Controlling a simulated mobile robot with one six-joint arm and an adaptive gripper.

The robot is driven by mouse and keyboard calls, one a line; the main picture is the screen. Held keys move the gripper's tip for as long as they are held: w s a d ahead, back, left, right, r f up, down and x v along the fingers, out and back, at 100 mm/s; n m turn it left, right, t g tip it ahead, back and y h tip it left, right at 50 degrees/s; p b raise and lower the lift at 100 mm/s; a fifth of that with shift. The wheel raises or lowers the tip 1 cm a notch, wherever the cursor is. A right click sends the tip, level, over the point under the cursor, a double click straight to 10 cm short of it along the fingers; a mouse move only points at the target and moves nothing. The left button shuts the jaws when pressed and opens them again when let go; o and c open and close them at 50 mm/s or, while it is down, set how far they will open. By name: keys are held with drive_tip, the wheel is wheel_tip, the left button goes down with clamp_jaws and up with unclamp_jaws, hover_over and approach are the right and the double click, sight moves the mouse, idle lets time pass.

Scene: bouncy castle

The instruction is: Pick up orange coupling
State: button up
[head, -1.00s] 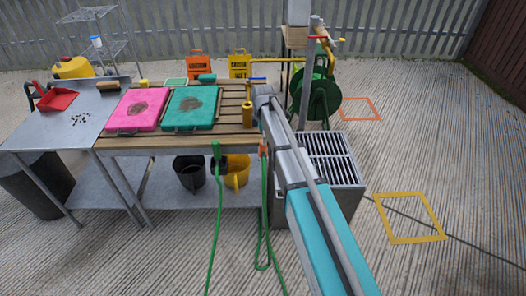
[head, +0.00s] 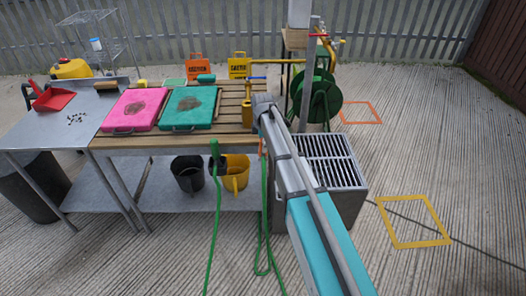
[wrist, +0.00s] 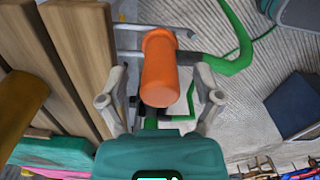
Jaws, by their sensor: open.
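The orange coupling (wrist: 158,68) stands out large in the wrist view, in the gap between the two fingers of my gripper (wrist: 160,88). My gripper is open, with one finger to each side of the coupling. I cannot tell whether either finger touches it. In the head view, only a small orange piece of the coupling (head: 263,147) shows at the bench's right end, beside my arm. A green hose (head: 265,215) hangs below it. My gripper's fingers cannot be made out in the head view.
The slatted wooden bench (head: 232,118) carries a pink case (head: 135,105) and a teal case (head: 189,105). Wooden slats (wrist: 75,45) are close to my left finger in the wrist view. A grated metal box (head: 330,160) stands right of the bench. Black and yellow buckets sit below.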

idle(0.4)
drive_tip(key=c, duration=1.1)
drive_tip(key=shift+r, duration=0.15)
drive_tip(key=shift+c, duration=0.2)
wheel_tip(320, 180, up, 2)
drive_tip(key=p, duration=0.3)
drive_tip(key=shift+r, duration=0.25)
drive_tip(key=s+d+r+p, duration=0.2)
drive_tip(key=s+r+p, duration=0.8)
drive_tip(key=s, duration=0.3)
drive_tip(key=shift+s+d, duration=0.2)
drive_tip(key=shift+s, duration=0.2)
drive_tip(key=shift+s+r, duration=0.1)
drive_tip(key=shift+s, duration=0.05)
